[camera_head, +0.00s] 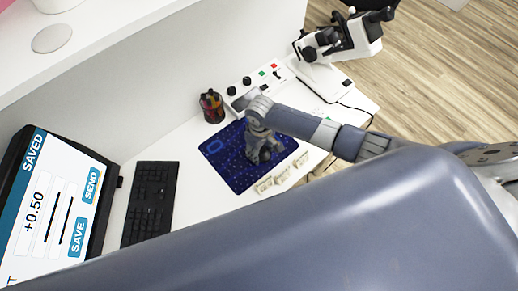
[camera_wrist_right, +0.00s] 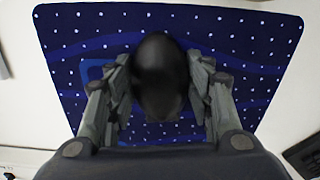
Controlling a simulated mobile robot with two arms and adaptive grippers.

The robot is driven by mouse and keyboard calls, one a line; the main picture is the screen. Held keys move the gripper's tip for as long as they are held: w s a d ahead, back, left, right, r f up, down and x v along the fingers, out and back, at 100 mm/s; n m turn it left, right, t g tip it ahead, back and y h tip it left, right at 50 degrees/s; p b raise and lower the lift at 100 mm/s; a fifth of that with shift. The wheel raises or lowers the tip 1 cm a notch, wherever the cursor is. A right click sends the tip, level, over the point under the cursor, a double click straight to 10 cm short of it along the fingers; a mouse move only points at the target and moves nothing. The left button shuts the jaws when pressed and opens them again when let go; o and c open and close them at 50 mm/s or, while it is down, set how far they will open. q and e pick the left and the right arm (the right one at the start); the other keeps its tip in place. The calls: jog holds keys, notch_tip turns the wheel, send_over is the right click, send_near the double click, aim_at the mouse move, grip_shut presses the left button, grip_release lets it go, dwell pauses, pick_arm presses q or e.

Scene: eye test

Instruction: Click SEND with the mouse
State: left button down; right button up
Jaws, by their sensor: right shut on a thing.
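The monitor (camera_head: 54,212) at the left of the head view shows SAVED at the top, +0.50, a SAVE button (camera_head: 77,238) and a SEND button (camera_head: 91,185). The black mouse (camera_wrist_right: 160,78) sits on the blue dotted mouse pad (camera_head: 222,152). My right gripper (camera_head: 262,152) is over the pad and shut on the mouse, with a finger on each side of it in the right wrist view (camera_wrist_right: 160,92). In the head view the gripper hides most of the mouse. I see no cursor on the screen. My left gripper is not in view.
A black keyboard (camera_head: 150,203) lies between monitor and pad. A white optical instrument (camera_head: 325,78) stands at the back right.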

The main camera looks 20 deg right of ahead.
jog(key=o, duration=1.1)
jog(key=shift+o, duration=0.2)
notch_tip(320, 180, up, 12)
